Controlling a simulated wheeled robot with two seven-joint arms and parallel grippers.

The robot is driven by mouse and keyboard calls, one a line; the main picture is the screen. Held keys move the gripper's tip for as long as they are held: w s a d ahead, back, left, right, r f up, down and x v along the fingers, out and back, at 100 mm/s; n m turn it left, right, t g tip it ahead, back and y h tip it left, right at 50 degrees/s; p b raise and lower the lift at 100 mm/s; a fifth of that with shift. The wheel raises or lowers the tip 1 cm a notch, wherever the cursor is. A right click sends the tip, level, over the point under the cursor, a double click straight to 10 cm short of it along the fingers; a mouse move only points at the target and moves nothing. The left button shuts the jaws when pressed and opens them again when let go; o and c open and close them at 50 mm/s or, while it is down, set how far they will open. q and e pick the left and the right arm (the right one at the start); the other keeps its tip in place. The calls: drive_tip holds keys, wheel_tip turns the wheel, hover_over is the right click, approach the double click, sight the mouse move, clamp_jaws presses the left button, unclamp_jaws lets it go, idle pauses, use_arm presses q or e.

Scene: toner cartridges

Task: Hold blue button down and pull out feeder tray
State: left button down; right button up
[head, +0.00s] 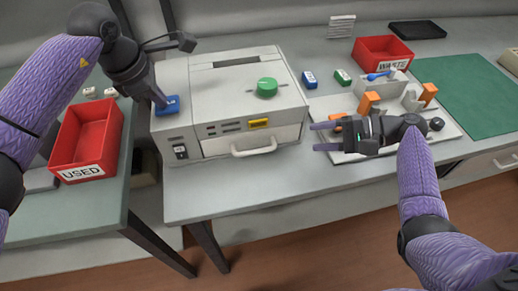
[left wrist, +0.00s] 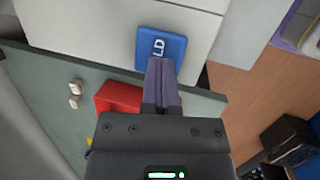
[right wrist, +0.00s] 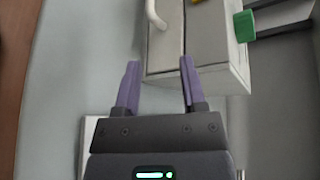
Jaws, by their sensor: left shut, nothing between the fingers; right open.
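The blue button (head: 168,106) sits on the front left of the white machine's top (head: 205,85). It also shows in the left wrist view (left wrist: 160,47), with white letters partly readable as "LD". The handle shows in the right wrist view (right wrist: 156,16). My right gripper (head: 318,136) is open and empty, right of the machine's front corner.
A red "USED" bin (head: 88,138) stands on the left table. A red "WASTE" bin (head: 382,52), orange and grey parts on a white tray (head: 440,132), and a green mat (head: 465,92) lie to the right. A green knob (head: 267,87) tops the machine.

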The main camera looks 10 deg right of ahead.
sight(261, 152)
drive_tip(key=shift+s+a+f+g+y, duration=0.2)
drive_tip(key=shift+s+a+f+y, duration=0.15)
drive_tip(key=shift+a, duration=0.25)
drive_tip(key=shift+s+a+f+g+y, duration=0.2)
drive_tip(key=shift+s+a+f+y, duration=0.05)
drive_tip(key=shift+s+a+y, duration=0.25)
drive_tip(key=x, duration=1.1)
drive_tip(key=shift+w+a, duration=0.1)
drive_tip(key=shift+a, duration=0.3)
clamp_jaws()
drive_tip(key=shift+f, duration=0.1)
